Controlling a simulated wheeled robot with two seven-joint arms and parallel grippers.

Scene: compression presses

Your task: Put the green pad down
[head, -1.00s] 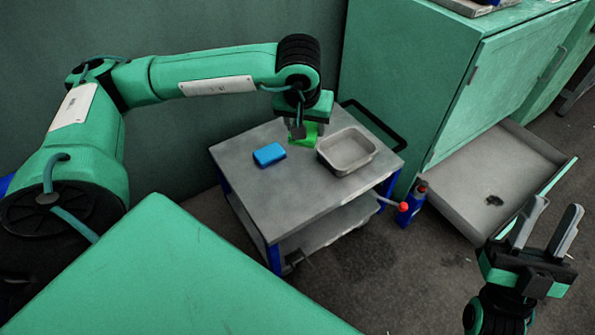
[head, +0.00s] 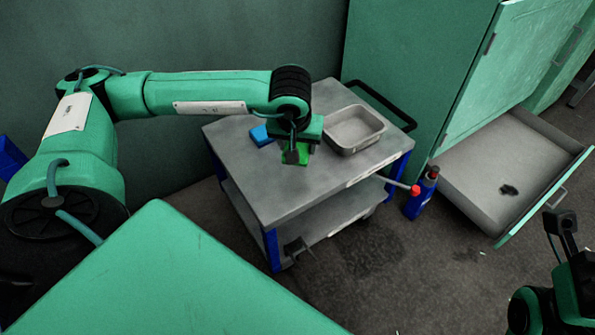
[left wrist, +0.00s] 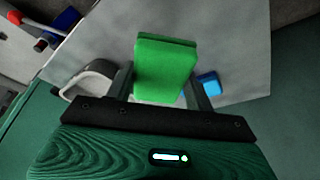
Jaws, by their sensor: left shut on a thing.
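My left gripper (head: 297,154) is shut on the green pad (left wrist: 164,70), which stands between its two fingers in the left wrist view. In the head view the pad (head: 303,157) shows partly behind a finger, over the front middle of the trolley's grey top (head: 255,185). I cannot tell whether its lower edge touches the top. A blue pad (head: 262,135) lies to the left behind the gripper, partly hidden in the head view. It also shows in the left wrist view (left wrist: 209,84). My right arm shows only at the right edge, its fingers out of view.
A grey metal tray (head: 355,130) stands on the trolley top, right of the gripper. The top's front and left parts are clear. An open drawer (head: 510,165) juts from the green cabinet.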

